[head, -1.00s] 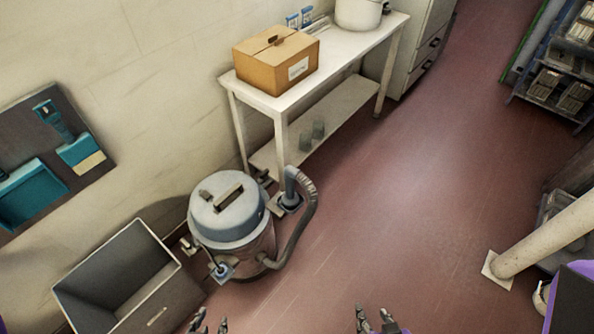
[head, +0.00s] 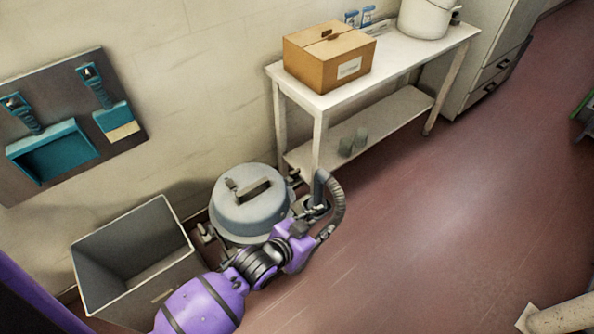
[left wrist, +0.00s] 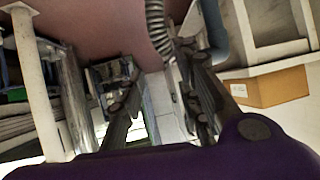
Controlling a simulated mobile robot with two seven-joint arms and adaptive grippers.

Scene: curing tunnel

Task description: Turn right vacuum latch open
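The vacuum (head: 250,215) is a grey drum with a domed lid and a dark handle on top, standing on the floor at lower middle in the head view. Its right latch (head: 314,209) is a small grey part at the right rim, beside the hose; my arm partly hides it, and I cannot tell its setting. My left gripper (head: 325,234) is just in front of this latch, close to the hose. In the left wrist view, the left gripper's fingers (left wrist: 155,68) are spread apart with nothing clearly held. Whether they touch the latch cannot be told. My right gripper is out of view.
The ribbed hose (head: 338,205) curves right of the vacuum. A grey open bin (head: 180,215) stands to its left. A white table (head: 318,105) with a cardboard box (head: 328,60) stands behind. Floor to the right is clear.

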